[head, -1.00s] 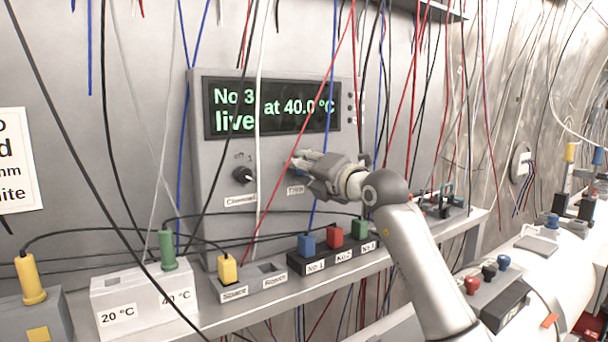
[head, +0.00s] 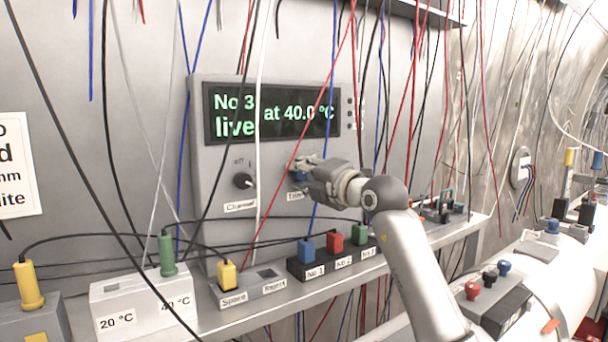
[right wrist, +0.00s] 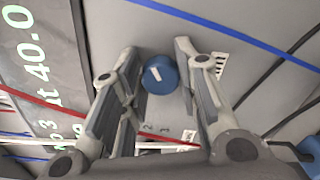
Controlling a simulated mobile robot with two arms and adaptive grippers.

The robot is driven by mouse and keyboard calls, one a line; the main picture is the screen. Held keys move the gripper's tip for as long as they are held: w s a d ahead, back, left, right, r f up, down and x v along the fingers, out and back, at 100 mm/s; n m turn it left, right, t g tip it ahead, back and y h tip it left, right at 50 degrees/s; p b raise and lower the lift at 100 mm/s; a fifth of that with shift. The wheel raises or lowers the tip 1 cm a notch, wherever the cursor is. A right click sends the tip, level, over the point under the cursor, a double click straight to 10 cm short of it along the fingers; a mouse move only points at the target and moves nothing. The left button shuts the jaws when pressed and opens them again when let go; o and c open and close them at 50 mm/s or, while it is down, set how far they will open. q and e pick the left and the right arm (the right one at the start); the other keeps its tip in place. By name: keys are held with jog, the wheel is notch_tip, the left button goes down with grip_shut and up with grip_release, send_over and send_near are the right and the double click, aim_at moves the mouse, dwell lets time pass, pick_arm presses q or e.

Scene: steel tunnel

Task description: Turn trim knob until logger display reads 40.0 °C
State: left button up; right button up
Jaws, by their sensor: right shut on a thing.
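The logger (head: 205,165) is a grey box on the wall, and its display (head: 272,112) reads "No 3 at 40.0 °C live" in green. The trim knob (right wrist: 160,75) is round and blue with a white mark. It sits between the fingers of my right gripper (right wrist: 156,60) in the right wrist view, the gripper shut on it. In the head view my right gripper (head: 305,168) reaches the logger's front from the right and covers most of the knob. A black channel knob (head: 243,181) is left of it. My left gripper is not in view.
Thin cables hang in front of the logger; a red one (head: 285,172) and a blue one pass close to my right gripper. Below, a shelf (head: 215,320) carries a white 20/40 °C block (head: 140,293), a grey socket box (head: 240,291) and a black box with coloured plugs (head: 305,268).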

jog(key=o, duration=1)
jog(key=v, duration=1.2)
jog(key=shift+f, duration=0.1)
